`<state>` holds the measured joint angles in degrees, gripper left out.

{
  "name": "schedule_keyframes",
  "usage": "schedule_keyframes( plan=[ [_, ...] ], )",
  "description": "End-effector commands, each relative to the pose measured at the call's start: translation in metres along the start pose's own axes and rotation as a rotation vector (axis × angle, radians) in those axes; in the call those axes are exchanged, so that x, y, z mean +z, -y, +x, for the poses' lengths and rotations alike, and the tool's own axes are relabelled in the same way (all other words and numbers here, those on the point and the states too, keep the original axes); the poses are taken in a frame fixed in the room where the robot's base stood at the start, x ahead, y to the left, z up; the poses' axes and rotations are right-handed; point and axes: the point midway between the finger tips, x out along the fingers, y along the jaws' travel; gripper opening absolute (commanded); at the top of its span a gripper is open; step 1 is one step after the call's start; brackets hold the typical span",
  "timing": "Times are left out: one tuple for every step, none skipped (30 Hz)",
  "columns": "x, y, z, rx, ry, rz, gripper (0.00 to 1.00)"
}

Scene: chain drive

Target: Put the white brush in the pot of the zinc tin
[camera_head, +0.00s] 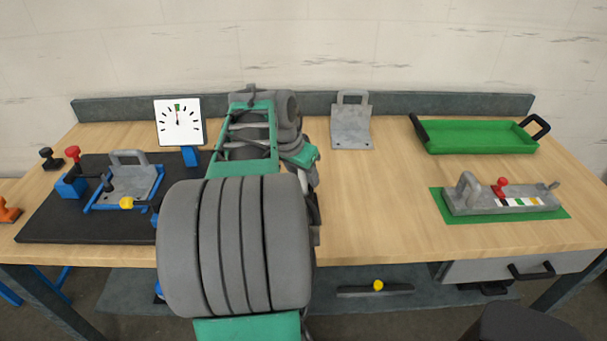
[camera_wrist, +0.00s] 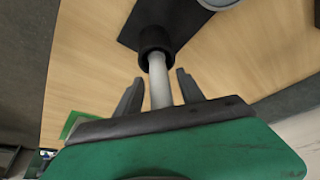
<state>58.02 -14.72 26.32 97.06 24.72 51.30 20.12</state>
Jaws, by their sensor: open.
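A pale, whitish rod, which looks like the handle of the white brush (camera_wrist: 159,82), shows in the wrist view. Its far end meets a round black part (camera_wrist: 156,42); I cannot tell whether that is the brush's own end or a holder. My gripper (camera_wrist: 159,76) is open, with one finger on each side of the rod; I cannot tell if either touches it. A pale grey round rim (camera_wrist: 218,3), cut off by the top edge, may be the zinc tin. In the head view my arm hides the gripper, and I see neither brush nor tin there.
A dark flat piece (camera_wrist: 125,32) lies beyond the black part. On the bench are a black mat (camera_head: 45,222) with a blue-framed fixture, a white dial (camera_head: 180,121), a grey bracket (camera_head: 351,125), a green tray (camera_head: 475,137) and a grey block fixture (camera_head: 470,200).

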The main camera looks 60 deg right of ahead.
Motion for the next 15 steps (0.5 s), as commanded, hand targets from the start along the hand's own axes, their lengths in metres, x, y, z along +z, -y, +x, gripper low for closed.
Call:
schedule_keyframes(
  plan=[
    [0.0, 0.0, 0.0, 0.0, 0.0, 0.0, 0.46],
    [0.0, 0.0, 0.0, 0.0, 0.0, 0.0, 0.46],
    [0.0, 0.0, -0.001, 0.0, 0.0, 0.0, 0.46],
    [-0.001, 0.0, -0.002, 0.0, 0.0, 0.0, 0.46],
    [-0.002, 0.0, -0.005, 0.0, 0.0, 0.0, 0.46],
    [-0.002, 0.001, -0.007, -0.002, -0.002, -0.001, 0.46],
    [-0.002, 0.001, -0.011, -0.002, -0.003, -0.001, 0.46],
    [-0.002, 0.001, -0.017, -0.003, -0.004, -0.001, 0.46],
    [-0.002, 0.001, -0.025, -0.003, -0.004, -0.002, 0.46],
    [-0.002, 0.001, -0.032, -0.004, -0.004, -0.001, 0.46],
    [-0.002, 0.001, -0.04, -0.004, -0.004, -0.001, 0.46],
    [-0.002, 0.002, -0.051, -0.003, -0.004, -0.002, 0.46],
    [-0.002, 0.002, -0.06, -0.005, -0.005, -0.002, 0.46],
    [-0.002, 0.002, -0.068, -0.005, -0.004, -0.001, 0.46],
    [-0.003, 0.002, -0.079, -0.004, -0.004, -0.002, 0.46]
  ],
)
